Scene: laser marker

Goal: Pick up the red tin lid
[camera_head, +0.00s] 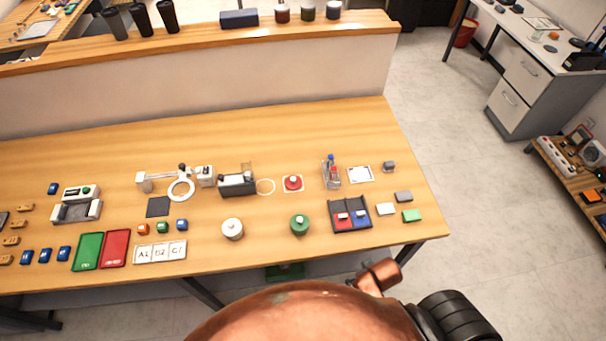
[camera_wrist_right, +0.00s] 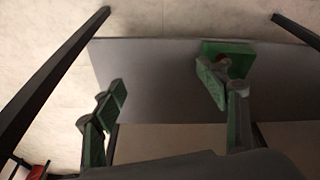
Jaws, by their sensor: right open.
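A red round lid with a small knob (camera_head: 293,182) sits on a small white-edged square toward the back right of the wooden table in the head view. A green round tin with a knob (camera_head: 299,224) and a whitish one (camera_head: 232,229) stand nearer the front edge. My right gripper (camera_wrist_right: 163,90) shows in the right wrist view with its green fingers spread wide and nothing between them. It faces a grey panel and floor, away from the red lid. My left gripper is in neither view.
A bottle rack (camera_head: 331,175) and a black device (camera_head: 237,184) flank the red lid. A green square block (camera_wrist_right: 240,52) shows against the grey panel.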

